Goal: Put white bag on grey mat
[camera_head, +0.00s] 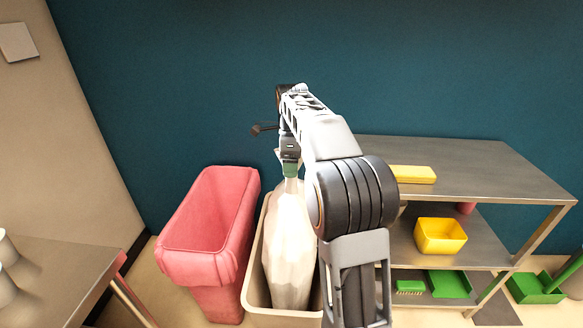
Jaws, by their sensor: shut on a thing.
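The white bag (288,245) is a tall, crinkled white sack with a narrow neck at its top. It hangs upright within the outline of a beige bin (251,268); its lower end is at or below the rim, and I cannot tell whether it touches the bottom. My gripper (290,167) points down and is shut on the neck of the white bag, where a green part shows. My arm covers the right side of the bin. A dark grey patch (497,311) on the floor at the lower right may be the grey mat; I cannot tell.
A red bin (207,235) stands close on the left of the beige one. A metal shelf (480,165) with yellow and green containers stands on the right. A grey table (60,280) is at the lower left.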

